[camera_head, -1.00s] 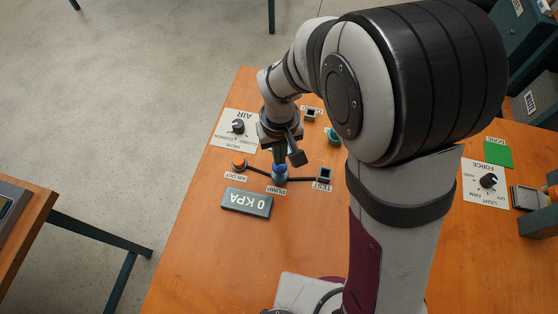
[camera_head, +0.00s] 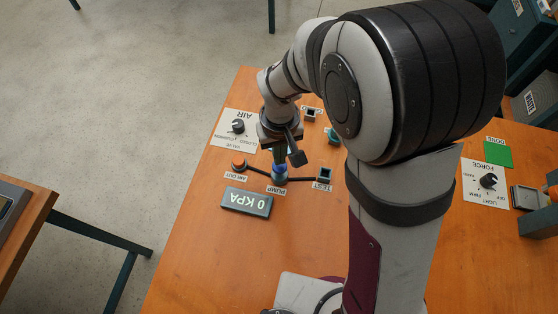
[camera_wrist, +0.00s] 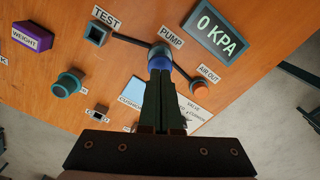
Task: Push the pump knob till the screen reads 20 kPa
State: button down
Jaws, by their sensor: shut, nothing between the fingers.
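The pump (camera_head: 279,176) stands on the orange table between the TEST fitting and the orange AIR OUT knob. Its blue knob (camera_wrist: 159,63) is right at the fingertips in the wrist view. My gripper (camera_wrist: 159,72) is shut with nothing between its fingers, and its tips point down onto the knob. The tips appear to touch or nearly touch it; the exact contact is hidden. The screen (camera_head: 246,202) reads 0 KPA, and it also shows in the wrist view (camera_wrist: 222,31).
The AIR OUT knob (camera_head: 239,164) and AIR valve dial (camera_head: 238,126) stand left of the pump. The TEST fitting (camera_head: 325,174) is to the right, joined by a black hose. A teal knob (camera_wrist: 67,84) and purple WEIGHT block (camera_wrist: 32,36) are nearby. The table's near middle is clear.

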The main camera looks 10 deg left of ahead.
jog(key=shift+f, duration=2.1)
jog(key=shift+r, duration=0.1)
jog(key=shift+r, duration=2.6)
jog(key=s+d+r+m, duration=0.65)
jog(key=d+r, duration=0.25)
jog(key=d, duration=0.2)
jog(key=s+d+r+m+y, duration=0.1)
jog(key=s+d+r+m, duration=0.1)
jog(key=s+m, duration=0.3)
jog(key=s+d, duration=0.1)
jog(key=s, duration=0.3)
jog(key=shift+s+d+r+y, duration=0.25)
jog(key=shift+s+d+y, duration=0.05)
jog(key=shift+s+y, duration=0.1)
